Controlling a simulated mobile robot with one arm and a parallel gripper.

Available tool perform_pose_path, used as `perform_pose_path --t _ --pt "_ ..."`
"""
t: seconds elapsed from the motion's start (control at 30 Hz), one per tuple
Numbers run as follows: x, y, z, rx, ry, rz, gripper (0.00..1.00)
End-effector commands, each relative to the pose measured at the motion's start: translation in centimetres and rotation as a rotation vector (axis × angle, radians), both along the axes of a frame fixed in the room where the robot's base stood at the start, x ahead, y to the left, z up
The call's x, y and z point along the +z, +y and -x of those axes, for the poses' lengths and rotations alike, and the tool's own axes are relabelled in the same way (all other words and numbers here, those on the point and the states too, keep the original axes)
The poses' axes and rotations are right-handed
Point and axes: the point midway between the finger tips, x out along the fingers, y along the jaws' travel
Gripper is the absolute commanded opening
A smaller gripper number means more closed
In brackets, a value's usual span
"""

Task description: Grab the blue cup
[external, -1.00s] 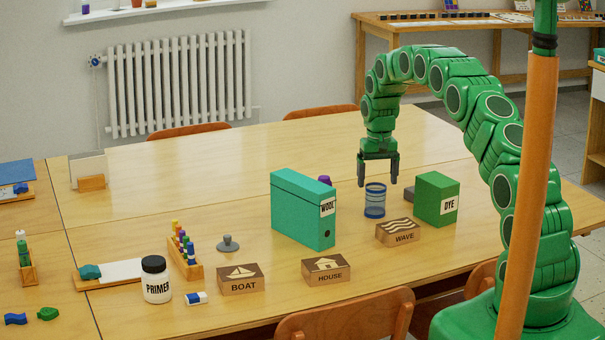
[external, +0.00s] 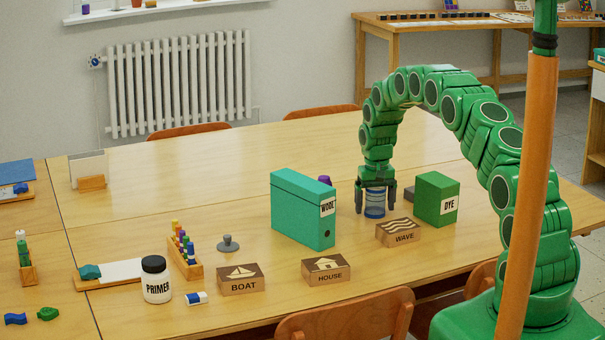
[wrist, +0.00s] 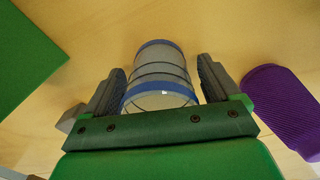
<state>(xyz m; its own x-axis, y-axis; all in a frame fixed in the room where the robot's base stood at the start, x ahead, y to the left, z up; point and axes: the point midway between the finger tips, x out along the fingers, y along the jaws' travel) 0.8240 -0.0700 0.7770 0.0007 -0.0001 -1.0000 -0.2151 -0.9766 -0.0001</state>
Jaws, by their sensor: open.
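The blue cup (external: 375,203) is a clear cylinder with blue bands, standing upright on the table between the teal WOOL box and the green DYE box. My gripper (external: 376,208) is over it, pointing down, with one finger on each side. In the wrist view the cup (wrist: 160,78) lies between the two dark fingers of my gripper (wrist: 164,90). The fingers are open, and a gap shows on both sides of the cup.
The teal WOOL box (external: 300,212) stands left of the cup and the green DYE box (external: 437,199) right of it. The WAVE block (external: 398,233) lies in front. A purple ribbed object (wrist: 280,105) is close to one finger.

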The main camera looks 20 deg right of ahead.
Motion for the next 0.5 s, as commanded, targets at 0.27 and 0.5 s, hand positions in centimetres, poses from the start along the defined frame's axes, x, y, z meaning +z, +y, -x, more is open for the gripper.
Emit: perform_pose_path --t 0.27,0.5 --pt "0.03 0.01 0.0 0.0 0.0 0.0 0.68" --pt "0.02 0.01 0.01 0.0 0.0 0.0 0.34"
